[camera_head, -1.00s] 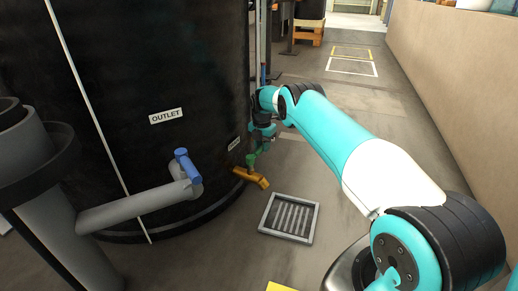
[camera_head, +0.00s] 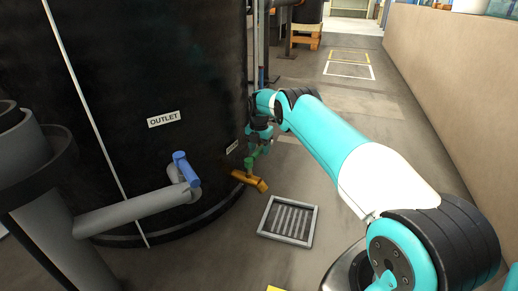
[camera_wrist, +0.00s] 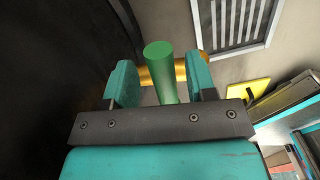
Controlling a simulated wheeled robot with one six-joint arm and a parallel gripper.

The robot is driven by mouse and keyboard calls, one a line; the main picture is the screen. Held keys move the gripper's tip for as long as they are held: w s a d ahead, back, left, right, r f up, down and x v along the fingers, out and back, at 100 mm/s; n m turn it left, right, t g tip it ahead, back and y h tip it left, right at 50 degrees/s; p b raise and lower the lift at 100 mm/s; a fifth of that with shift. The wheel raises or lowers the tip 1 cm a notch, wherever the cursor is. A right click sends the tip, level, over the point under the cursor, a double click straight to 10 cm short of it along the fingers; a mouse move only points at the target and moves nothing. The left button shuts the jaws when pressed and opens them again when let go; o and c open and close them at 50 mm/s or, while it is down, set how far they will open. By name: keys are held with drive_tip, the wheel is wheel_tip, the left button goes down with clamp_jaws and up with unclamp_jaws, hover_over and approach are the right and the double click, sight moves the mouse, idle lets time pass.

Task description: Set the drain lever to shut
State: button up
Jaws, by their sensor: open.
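The drain lever is a green handle (camera_wrist: 161,70) on a brass-coloured drain pipe (camera_head: 249,181) low on the black tank. In the head view the lever (camera_head: 249,162) is small and partly covered by my gripper (camera_head: 261,149). In the wrist view my gripper (camera_wrist: 161,82) is open, with one teal finger on each side of the green handle. Gaps show between the handle and both fingers. The handle's end points up toward the wrist camera. The lever's marked positions cannot be read.
The black tank (camera_head: 150,60) stands close on the left. A grey outlet pipe (camera_head: 135,210) with a blue handle (camera_head: 186,169) sticks out nearer to me. A floor grate (camera_head: 289,221) lies below the drain. The floor to the right is clear up to a beige wall (camera_head: 455,90).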

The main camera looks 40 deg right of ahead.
wheel_tip(320, 180, up, 17)
drive_tip(key=p, duration=0.9)
drive_tip(key=shift+r, duration=0.2)
drive_tip(key=shift+w, duration=0.1)
drive_tip(key=s+a+r+m+t, duration=0.2)
drive_tip(key=s+a+r+m, duration=0.9)
drive_tip(key=s+a+m, duration=0.1)
drive_tip(key=s+a+r+m, duration=0.1)
drive_tip(key=s+a+m, duration=0.4)
drive_tip(key=s, duration=0.5)
drive_tip(key=s+a+r+m, duration=0.1)
drive_tip(key=s+a+m, duration=0.2)
drive_tip(key=s+m, duration=0.55)
drive_tip(key=s+a+r+n+g+y+p, duration=0.1)
drive_tip(key=s+a+r+n+y+p, duration=0.1)
drive_tip(key=s+a+r+n+p, duration=0.6)
drive_tip(key=s+a+r+n+g+y+p, duration=0.1)
drive_tip(key=s+a+r+y+p, duration=0.15)
drive_tip(key=s+a+r, duration=0.6)
wheel_tip(320, 180, up, 39)
drive_tip(key=w+d+p, duration=0.2)
drive_tip(key=p, duration=3.5)
drive_tip(key=shift+w+r+p, duration=0.15)
drive_tip(key=shift+w+p, duration=0.15)
drive_tip(key=shift+w, duration=0.1)
